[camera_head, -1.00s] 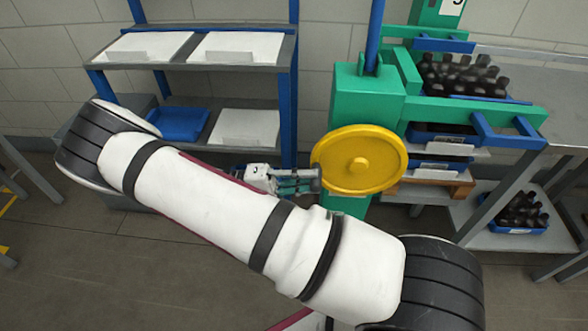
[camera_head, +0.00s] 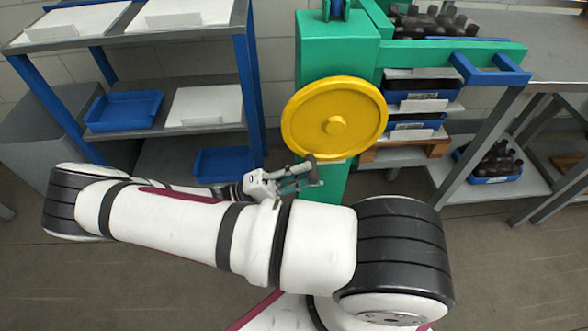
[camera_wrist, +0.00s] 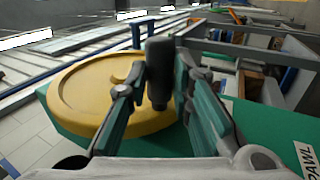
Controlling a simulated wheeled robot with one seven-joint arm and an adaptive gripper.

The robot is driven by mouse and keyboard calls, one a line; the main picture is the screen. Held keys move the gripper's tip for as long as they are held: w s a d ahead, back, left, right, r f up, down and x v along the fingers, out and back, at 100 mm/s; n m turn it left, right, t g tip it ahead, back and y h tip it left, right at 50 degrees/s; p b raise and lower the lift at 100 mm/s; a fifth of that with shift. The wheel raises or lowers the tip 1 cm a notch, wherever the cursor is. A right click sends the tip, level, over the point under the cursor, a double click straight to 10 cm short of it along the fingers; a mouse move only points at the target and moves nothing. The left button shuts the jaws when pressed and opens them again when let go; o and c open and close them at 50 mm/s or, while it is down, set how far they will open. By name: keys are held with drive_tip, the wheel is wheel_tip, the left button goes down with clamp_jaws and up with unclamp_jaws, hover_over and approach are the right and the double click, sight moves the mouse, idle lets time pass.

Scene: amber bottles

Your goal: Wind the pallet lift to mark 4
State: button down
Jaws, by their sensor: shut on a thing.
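The yellow handwheel (camera_head: 334,105) is mounted on the green lift post (camera_head: 330,45). In the wrist view the handle (camera_wrist: 158,70) stands between my two fingers (camera_wrist: 158,95), with the yellow wheel (camera_wrist: 85,95) behind and to the left. Stacked blue crates (camera_head: 420,95) stand on a wooden pallet (camera_head: 432,147) right of the post. The numbered mark scale is not in view now.
A grey rack with blue posts (camera_head: 248,90) and white sheets stands at left. A grey table (camera_head: 560,60) is at right, with a blue crate of dark bottles (camera_head: 493,165) on its lower shelf. A PAWL label (camera_wrist: 308,160) shows in the wrist view.

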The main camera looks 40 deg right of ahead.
drive_tip(key=shift+s+d+f, duration=0.55)
drive_tip(key=shift+d+f, duration=0.15)
drive_tip(key=shift+d, duration=0.05)
drive_tip(key=c, duration=1.4)
unclamp_jaws()
drive_tip(key=v, duration=1.2)
